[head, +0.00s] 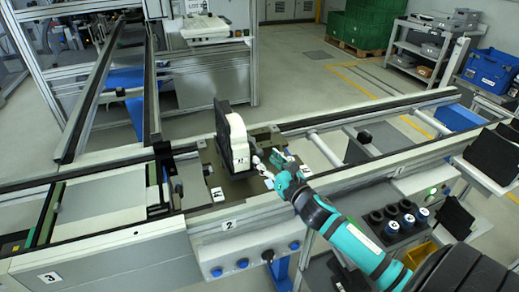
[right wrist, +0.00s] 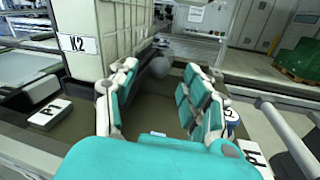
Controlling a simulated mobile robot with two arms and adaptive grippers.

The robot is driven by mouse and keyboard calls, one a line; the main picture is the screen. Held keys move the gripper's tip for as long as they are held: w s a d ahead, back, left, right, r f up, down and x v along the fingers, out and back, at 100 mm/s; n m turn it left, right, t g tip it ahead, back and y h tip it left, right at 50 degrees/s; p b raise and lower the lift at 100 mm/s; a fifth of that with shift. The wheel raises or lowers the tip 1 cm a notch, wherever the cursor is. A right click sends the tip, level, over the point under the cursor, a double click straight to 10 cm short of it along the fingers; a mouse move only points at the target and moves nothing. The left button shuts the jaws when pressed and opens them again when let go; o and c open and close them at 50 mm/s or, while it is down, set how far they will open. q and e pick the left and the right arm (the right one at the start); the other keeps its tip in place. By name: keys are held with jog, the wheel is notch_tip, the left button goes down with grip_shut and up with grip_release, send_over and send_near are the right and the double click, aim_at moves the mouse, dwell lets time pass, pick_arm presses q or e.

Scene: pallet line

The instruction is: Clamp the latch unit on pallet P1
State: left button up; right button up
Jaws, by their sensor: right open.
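The pallet (head: 208,160) is a dark olive plate on the conveyor, with a white block (head: 217,194) at its front; in the right wrist view this block (right wrist: 48,115) reads P1. A tall white-and-black unit (head: 236,140) stands upright on the pallet. Its pale ribbed side (right wrist: 120,25) fills the upper left of the right wrist view, beside a K2 label (right wrist: 78,44). I cannot tell for sure whether it is the latch unit. My right gripper (head: 266,165) is open just right of it, low over the pallet. A dark rounded knob (right wrist: 159,67) shows beyond the fingers, apparently ungripped. My left gripper is out of view.
Conveyor rails (head: 350,112) run along both sides of the line. Blue buttons (head: 243,263) line the front panel. Several dark cylindrical parts (head: 391,211) stand at the lower right. A green crate stack (head: 368,25) is far behind.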

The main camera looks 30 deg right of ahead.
aim_at(262, 155)
jog(key=shift+w+p, duration=0.3)
jog(key=shift+w, duration=2)
grip_shut()
